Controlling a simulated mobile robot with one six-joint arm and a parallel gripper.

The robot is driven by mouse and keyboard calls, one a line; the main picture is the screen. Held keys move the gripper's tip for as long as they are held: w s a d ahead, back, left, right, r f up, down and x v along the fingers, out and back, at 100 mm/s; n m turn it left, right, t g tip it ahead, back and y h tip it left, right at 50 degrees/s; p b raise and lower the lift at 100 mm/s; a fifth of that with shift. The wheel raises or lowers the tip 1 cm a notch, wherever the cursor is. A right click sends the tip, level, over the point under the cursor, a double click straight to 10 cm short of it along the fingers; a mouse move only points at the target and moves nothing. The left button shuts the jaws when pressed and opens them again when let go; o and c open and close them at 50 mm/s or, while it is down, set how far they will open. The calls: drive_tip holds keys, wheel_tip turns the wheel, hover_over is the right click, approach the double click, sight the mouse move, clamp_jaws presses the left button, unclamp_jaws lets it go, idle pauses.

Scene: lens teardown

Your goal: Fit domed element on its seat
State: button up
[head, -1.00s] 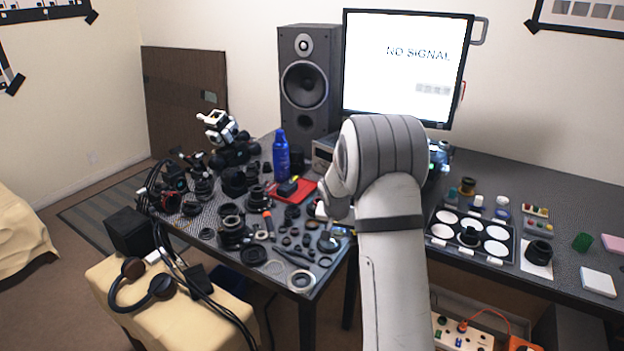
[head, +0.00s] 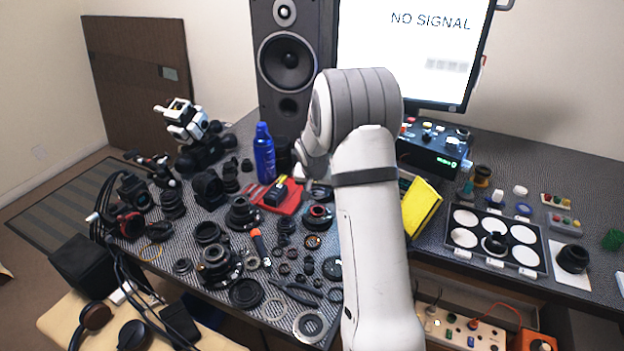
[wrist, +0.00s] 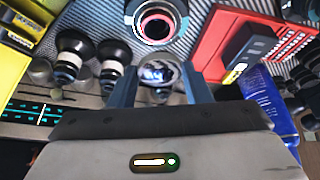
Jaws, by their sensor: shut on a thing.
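The domed element (wrist: 158,73) is a clear, shiny glass piece in the wrist view. My gripper (wrist: 160,84) is shut on it, with one bluish finger on each side. A dark ring-shaped mount (wrist: 153,20) with a pinkish inner ring lies on the patterned mat beyond the fingertips, apart from the element. It looks like the seat, but I cannot be sure. In the head view a similar mount (head: 318,216) sits just left of my arm. My fingertips and the element are hidden in that view.
A red tray (head: 290,200) and a blue spray can (head: 264,155) stand close by. A yellow box (head: 421,207) is right of my arm. Many dark lens parts crowd the left table. A tray with white discs (head: 528,254) lies at right.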

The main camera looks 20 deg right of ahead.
sight(317, 196)
drive_tip(key=shift+a+f, duration=0.1)
drive_tip(key=shift+a, duration=0.3)
drive_tip(key=shift+s+d, duration=0.15)
drive_tip(key=shift+s, duration=0.1)
drive_tip(key=shift+d, duration=0.1)
drive_tip(key=shift+w+f, duration=0.1)
drive_tip(key=shift+f, duration=0.3)
drive_tip(key=shift+d+f+b, duration=0.1)
drive_tip(key=shift+f+b, duration=0.6)
drive_tip(key=shift+f, duration=0.5)
drive_tip(key=shift+f+b, duration=1.2)
drive_tip(key=shift+b, duration=0.05)
drive_tip(key=shift+f+b, duration=0.2)
drive_tip(key=shift+b, duration=0.25)
drive_tip(key=shift+r, duration=0.2)
drive_tip(key=shift+f+b, duration=0.15)
drive_tip(key=shift+b, duration=1.05)
